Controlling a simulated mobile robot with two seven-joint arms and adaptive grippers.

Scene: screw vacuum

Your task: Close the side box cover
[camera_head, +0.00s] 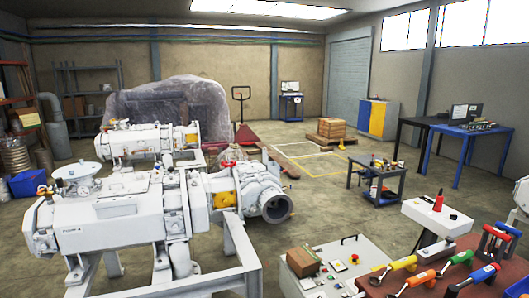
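A large white screw vacuum pump (110,222) stands on a grey metal frame at the left front. A flat rectangular plate (124,186) lies on top of its housing. A flanged pipe end (276,208) and a yellow part (224,200) are at its right end. I cannot tell which part is the side box cover, or whether it is open or shut. A grey control panel (318,282) with buttons, a handle and a brown box (303,260) stands at the bottom middle. Neither of my grippers shows in this view.
A second white pump (140,140) stands behind the first. A dark red table (480,248) with several colourful-handled tools is at the bottom right. A black tool cart (376,182) and a blue workbench (470,130) stand farther back. The floor between the pump and cart is clear.

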